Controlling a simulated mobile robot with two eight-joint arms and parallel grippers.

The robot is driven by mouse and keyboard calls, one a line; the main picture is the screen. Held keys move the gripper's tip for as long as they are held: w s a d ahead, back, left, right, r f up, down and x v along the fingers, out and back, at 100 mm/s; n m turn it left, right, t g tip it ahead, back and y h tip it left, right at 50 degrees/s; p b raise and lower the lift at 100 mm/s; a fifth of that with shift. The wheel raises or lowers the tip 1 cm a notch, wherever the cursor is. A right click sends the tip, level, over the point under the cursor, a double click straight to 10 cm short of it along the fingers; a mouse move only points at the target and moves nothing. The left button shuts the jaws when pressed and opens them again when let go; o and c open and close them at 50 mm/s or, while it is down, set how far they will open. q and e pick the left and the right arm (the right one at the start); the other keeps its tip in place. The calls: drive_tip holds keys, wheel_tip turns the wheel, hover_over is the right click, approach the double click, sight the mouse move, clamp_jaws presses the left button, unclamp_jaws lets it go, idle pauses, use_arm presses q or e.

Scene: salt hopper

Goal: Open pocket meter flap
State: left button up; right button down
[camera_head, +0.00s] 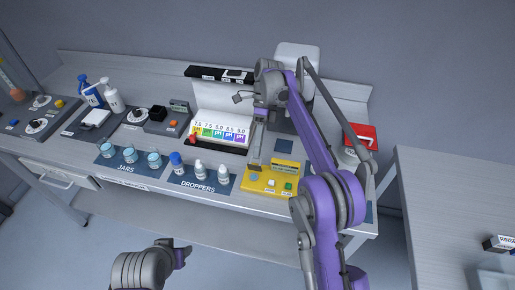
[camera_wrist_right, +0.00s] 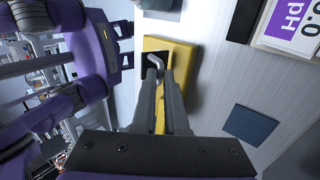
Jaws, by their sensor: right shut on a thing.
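The yellow pocket meter (camera_head: 268,188) lies on the bench, with a small display and buttons on its near part. My right gripper (camera_head: 254,164) reaches down to its far left part. In the right wrist view, the gripper fingers (camera_wrist_right: 160,85) are closed together on a bent grey handle (camera_wrist_right: 153,62) over a dark patch of the yellow body (camera_wrist_right: 180,58). The fingers partly hide the meter, and I cannot tell how far its flap is raised. My left gripper (camera_head: 183,254) is low in front of the bench, away from the meter; its fingers are not clear.
Left of the meter are several dropper bottles (camera_head: 199,168) and jars (camera_head: 154,159). Behind is a pH colour chart (camera_head: 222,132). A red-topped box (camera_head: 361,135) stands to the right. A dark blue square (camera_head: 284,146) lies behind the meter. Another table (camera_head: 450,190) is at far right.

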drive_tip(key=c, duration=0.9)
unclamp_jaws()
drive_tip(key=shift+c, duration=0.2)
